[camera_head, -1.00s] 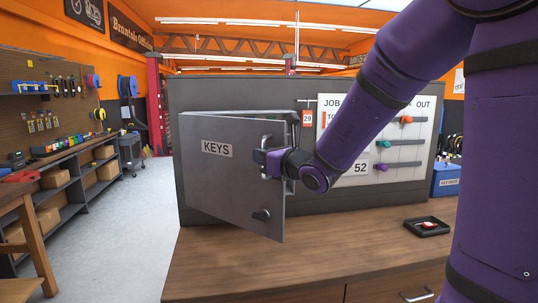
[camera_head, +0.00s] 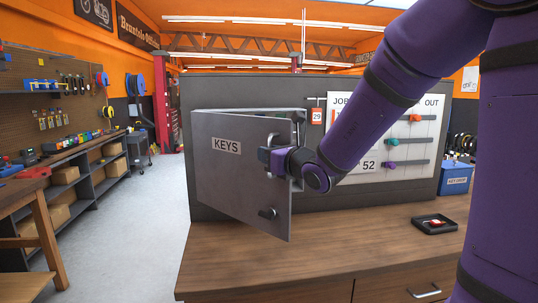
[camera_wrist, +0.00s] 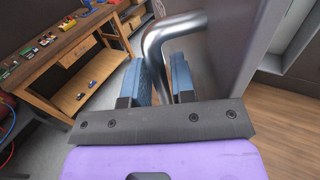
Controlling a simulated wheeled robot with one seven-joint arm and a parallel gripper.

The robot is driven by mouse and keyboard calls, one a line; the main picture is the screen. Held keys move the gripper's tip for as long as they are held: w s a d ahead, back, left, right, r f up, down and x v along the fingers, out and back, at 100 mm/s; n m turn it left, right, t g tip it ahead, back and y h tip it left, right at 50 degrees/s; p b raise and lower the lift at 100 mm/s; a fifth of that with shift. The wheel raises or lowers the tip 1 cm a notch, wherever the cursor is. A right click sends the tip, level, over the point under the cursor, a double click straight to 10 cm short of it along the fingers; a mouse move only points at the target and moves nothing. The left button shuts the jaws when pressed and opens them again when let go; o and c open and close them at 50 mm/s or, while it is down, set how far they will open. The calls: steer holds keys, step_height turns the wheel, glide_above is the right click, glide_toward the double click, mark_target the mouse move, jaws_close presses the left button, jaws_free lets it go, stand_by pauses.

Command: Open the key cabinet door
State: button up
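The grey key cabinet door (camera_head: 240,185), labelled KEYS, stands partly open in the head view. Its left edge is at the cabinet and its right edge swings out toward me. My gripper (camera_head: 272,160) is at the metal handle near the door's right edge. In the wrist view my gripper (camera_wrist: 160,82) has one blue finger on each side of the bent silver handle (camera_wrist: 155,45), closed on it. The cabinet's inside is mostly hidden behind the door and my arm.
The cabinet stands on a wooden counter (camera_head: 290,260). A small black tray (camera_head: 435,226) and a blue bin (camera_head: 455,180) are at the right. A job board (camera_head: 415,155) is behind my arm. Open floor (camera_head: 150,220) and a workbench (camera_head: 30,195) lie left.

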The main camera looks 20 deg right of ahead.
steer(key=shift+s, duration=0.1)
steer(key=v, duration=0.7)
steer(key=shift+s, duration=0.15)
